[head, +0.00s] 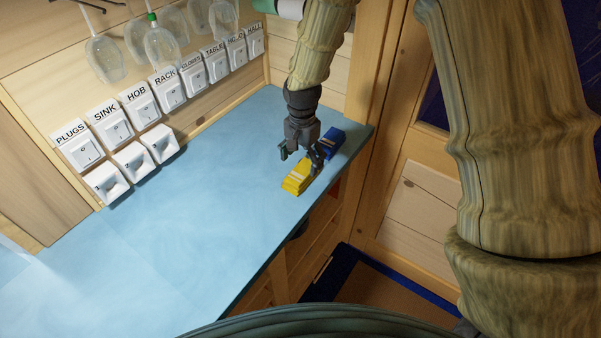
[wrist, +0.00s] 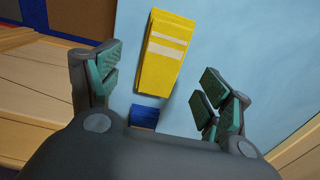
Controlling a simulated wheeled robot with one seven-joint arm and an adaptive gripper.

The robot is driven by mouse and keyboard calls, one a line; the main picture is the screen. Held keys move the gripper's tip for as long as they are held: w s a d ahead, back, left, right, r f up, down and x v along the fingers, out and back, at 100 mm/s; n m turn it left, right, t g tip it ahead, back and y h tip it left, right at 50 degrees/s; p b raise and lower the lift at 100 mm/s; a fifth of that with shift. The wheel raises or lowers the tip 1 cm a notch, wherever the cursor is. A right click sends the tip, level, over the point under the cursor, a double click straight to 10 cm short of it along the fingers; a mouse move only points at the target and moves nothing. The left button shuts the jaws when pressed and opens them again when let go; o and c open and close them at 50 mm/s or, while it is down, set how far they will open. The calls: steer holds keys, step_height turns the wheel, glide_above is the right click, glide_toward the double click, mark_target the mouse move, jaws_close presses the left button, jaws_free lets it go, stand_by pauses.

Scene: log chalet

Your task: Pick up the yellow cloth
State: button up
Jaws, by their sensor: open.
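The yellow cloth (head: 297,180) is a folded block with pale stripes, lying on the blue counter (head: 190,200) near its front edge. In the wrist view the yellow cloth (wrist: 166,52) lies beyond my fingertips, roughly in line with the gap between them. My gripper (head: 302,154) is open and empty, over the counter just beside the cloth. In the wrist view my gripper (wrist: 158,80) shows its green-padded fingers spread wide. The head view does not show clearly whether a finger touches the cloth.
A blue block-like item (head: 331,138) lies behind the cloth; it also shows in the wrist view (wrist: 144,117). Labelled wall switches (head: 140,105) line the back wall. Glasses (head: 104,58) hang above. The counter left of the cloth is clear.

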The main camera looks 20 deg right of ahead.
mark_target(302, 171)
steer(key=shift+f, duration=0.3)
steer(key=shift+s+a, duration=0.1)
steer(key=shift+s, duration=0.1)
steer(key=shift+f+p, duration=0.1)
steer(key=shift+p, duration=0.2)
steer(key=shift+w+d+f+p, duration=0.1)
steer(key=shift+w+f+p, duration=0.1)
steer(key=shift+f+p, duration=0.3)
steer(key=shift+w+d+f+p, duration=0.15)
steer(key=shift+f+p, duration=0.1)
steer(key=shift+f, duration=0.3)
steer(key=shift+f+p, duration=0.55)
steer(key=shift+f, duration=0.95)
steer(key=c, duration=0.8)
